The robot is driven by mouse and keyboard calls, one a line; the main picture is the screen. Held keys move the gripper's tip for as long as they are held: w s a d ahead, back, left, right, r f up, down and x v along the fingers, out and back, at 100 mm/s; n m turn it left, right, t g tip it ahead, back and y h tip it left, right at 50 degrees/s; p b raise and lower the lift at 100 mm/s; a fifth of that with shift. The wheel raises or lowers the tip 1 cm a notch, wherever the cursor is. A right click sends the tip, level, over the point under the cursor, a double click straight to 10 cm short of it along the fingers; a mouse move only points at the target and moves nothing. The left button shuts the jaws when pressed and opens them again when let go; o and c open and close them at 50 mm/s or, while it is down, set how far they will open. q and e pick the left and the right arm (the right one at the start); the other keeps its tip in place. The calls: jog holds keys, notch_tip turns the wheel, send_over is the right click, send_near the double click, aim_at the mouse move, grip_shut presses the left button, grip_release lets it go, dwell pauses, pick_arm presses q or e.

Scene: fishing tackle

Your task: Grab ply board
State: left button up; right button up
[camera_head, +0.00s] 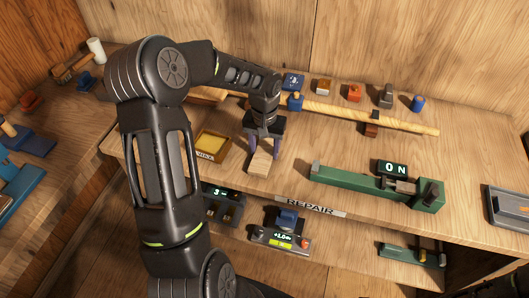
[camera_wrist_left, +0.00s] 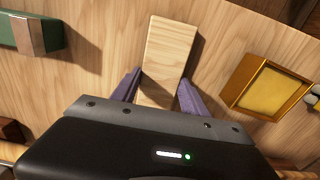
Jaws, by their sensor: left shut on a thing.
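The ply board (camera_head: 261,161) is a small pale wooden block at the workbench, left of the green tool. In the left wrist view the ply board (camera_wrist_left: 169,47) stands out between two purple fingers. My left gripper (camera_head: 263,150) reaches down from above and is shut on the ply board, one finger on each side; it also shows in the left wrist view (camera_wrist_left: 158,88). Whether the board touches the bench is hard to tell. My right gripper is not in view.
A yellow wax tray (camera_head: 212,145) lies just left of the board. A long wooden rod (camera_head: 340,113) crosses behind. A "REPAIR" label (camera_head: 310,207) marks the front edge. Bench between board and green tool is clear.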

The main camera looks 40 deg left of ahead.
aim_at(265, 151)
pick_arm(q)
jog(key=shift+r, duration=0.15)
notch_tip(265, 151, up, 10)
jog(key=b, duration=0.1)
jog(key=shift+b, duration=0.4)
